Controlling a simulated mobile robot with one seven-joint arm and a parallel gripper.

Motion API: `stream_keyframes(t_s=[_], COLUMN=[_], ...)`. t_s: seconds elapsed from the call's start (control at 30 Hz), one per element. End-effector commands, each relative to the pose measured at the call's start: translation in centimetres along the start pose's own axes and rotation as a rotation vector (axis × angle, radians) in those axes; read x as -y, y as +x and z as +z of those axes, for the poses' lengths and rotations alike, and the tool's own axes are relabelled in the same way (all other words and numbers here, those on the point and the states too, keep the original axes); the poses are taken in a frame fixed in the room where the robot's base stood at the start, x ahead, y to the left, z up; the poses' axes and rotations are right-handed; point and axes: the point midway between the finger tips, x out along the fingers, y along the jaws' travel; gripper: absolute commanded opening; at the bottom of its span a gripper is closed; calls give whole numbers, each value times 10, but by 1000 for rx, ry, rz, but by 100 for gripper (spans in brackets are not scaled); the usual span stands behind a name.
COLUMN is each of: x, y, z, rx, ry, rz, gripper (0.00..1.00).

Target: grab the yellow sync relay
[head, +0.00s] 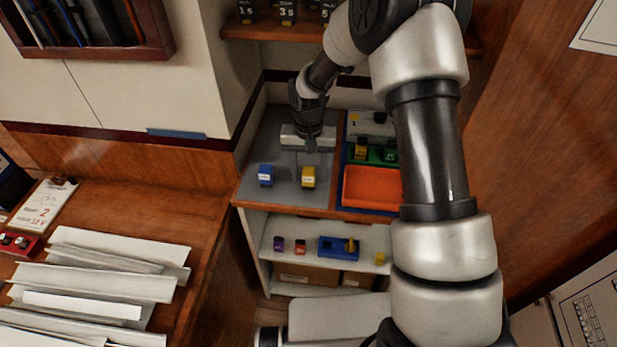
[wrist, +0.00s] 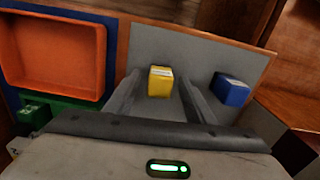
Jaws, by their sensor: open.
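A yellow relay (head: 308,177) with a pale label stands on the grey counter top, near its front edge. I cannot read the label. In the wrist view the yellow relay (wrist: 160,81) lies between the two fingers, toward their tips. My gripper (head: 307,150) is above the grey surface, behind the yellow relay in the head view. It is open and empty in the wrist view (wrist: 164,88). I cannot tell how high the fingertips are above the counter.
A blue relay (head: 265,175) stands left of the yellow one, outside my fingers. An orange tray (head: 371,188) in a blue frame is to the right. A lower shelf (head: 310,262) holds several small coloured parts.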

Motion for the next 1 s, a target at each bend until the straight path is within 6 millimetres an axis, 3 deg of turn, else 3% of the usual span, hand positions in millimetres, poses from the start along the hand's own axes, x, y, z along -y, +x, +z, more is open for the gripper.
stream_keyframes(t_s=[0.13,0.4,0.7,1.0], x=[0,0,0,0], y=[0,-1,-8,-64], z=[0,0,-1,-2], rx=[-1,-1,-4,-7], ry=[0,0,1,1], rz=[0,0,-1,-1], gripper=[48,4,3,3])
